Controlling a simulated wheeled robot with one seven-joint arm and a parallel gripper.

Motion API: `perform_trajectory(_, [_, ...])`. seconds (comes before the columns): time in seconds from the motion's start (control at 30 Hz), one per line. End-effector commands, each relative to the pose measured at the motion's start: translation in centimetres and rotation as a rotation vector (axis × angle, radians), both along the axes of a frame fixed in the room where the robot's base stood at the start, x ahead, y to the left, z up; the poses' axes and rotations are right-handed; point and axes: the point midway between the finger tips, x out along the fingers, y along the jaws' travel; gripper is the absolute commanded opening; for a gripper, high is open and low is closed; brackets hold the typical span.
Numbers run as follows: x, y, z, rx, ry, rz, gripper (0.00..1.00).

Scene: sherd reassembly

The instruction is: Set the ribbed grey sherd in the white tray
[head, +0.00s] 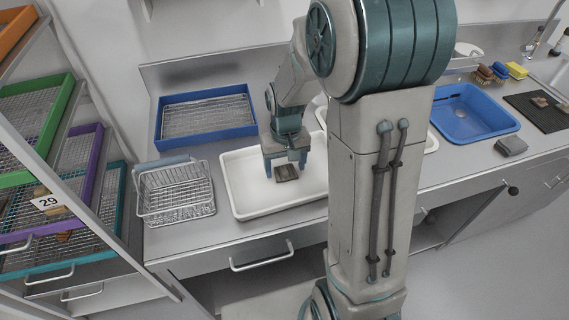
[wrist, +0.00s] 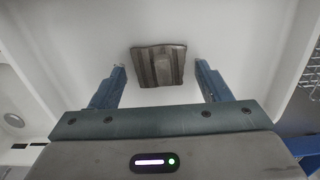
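The ribbed sherd (head: 287,172), dark grey-brown with broad bands, lies flat on the floor of the white tray (head: 243,213). In the wrist view the sherd (wrist: 158,66) shows whole, with bare white tray floor around it. My gripper (head: 285,167) is over the tray at the sherd, pointing down. In the wrist view my gripper (wrist: 160,68) is open, its two blue fingers wide apart with a gap between each finger and the sherd. Nothing is held. My arm hides the tray's right part in the head view.
A wire basket (head: 176,192) stands just left of the tray. A blue mesh-lined tray (head: 207,137) lies behind it. Right of my arm are a blue basin (head: 475,130), a grey block (head: 511,146) and brushes (head: 490,73). A rack of coloured trays (head: 48,202) stands at far left.

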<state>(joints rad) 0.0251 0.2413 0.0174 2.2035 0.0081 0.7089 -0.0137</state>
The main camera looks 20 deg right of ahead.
Motion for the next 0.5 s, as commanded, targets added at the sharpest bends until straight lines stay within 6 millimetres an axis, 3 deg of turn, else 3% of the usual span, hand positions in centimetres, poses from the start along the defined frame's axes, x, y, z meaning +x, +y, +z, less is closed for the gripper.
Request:
perform_trajectory(0.27, [0.0, 0.0, 0.5, 0.0, -0.001, 0.0, 0.71])
perform_trajectory(0.5, [0.2, 0.0, 4.6, 0.0, -0.007, 0.0, 0.71])
